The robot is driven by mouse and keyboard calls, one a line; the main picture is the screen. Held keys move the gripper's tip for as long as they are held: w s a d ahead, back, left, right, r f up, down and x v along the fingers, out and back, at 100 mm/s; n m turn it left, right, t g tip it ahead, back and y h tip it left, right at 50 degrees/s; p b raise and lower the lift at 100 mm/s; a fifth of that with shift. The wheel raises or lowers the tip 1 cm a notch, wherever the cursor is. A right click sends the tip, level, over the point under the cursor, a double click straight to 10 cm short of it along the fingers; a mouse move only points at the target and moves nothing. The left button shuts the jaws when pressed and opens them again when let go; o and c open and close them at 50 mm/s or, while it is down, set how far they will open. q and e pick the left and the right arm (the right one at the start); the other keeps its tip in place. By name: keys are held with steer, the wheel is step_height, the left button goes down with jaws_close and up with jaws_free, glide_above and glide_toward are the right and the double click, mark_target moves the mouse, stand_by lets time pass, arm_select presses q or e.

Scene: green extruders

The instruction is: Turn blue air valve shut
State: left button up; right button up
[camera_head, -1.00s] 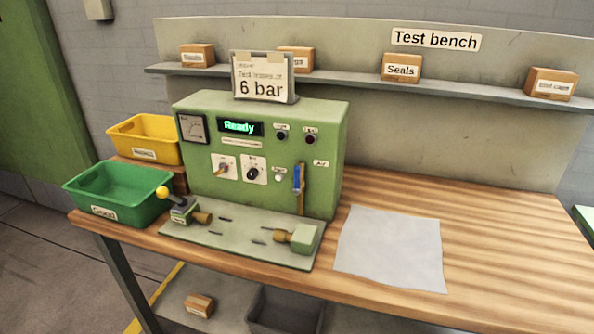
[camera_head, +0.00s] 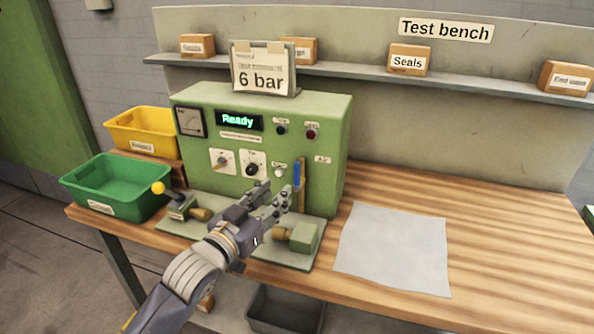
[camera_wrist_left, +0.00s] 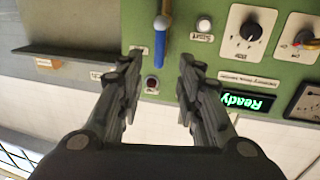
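The blue air valve handle (camera_head: 297,174) is on the right part of the green test panel's front, upright along a brass-coloured pipe. It also shows in the left wrist view (camera_wrist_left: 160,42), where the picture is upside down. My left gripper (camera_head: 277,196) is in front of the panel, just left of and below the handle. In the left wrist view my left gripper (camera_wrist_left: 161,66) is open and empty, its fingers on either side of the handle in the picture. I cannot tell how far the fingertips are from it. My right gripper is not in view.
The green panel (camera_head: 335,140) also carries knobs, buttons and a lit "Ready" display (camera_head: 238,122). A fixture plate (camera_head: 312,262) with clamps lies below my left arm. Green (camera_head: 115,190) and yellow (camera_head: 145,130) bins stand left. The bench right of the grey sheet (camera_head: 392,250) is clear.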

mark_target(295, 173)
arm_select(q)
steer(key=x, duration=0.7)
steer(key=p+x, duration=0.1)
steer(key=x, duration=0.3)
steer(key=shift+r, duration=0.3)
jaws_close()
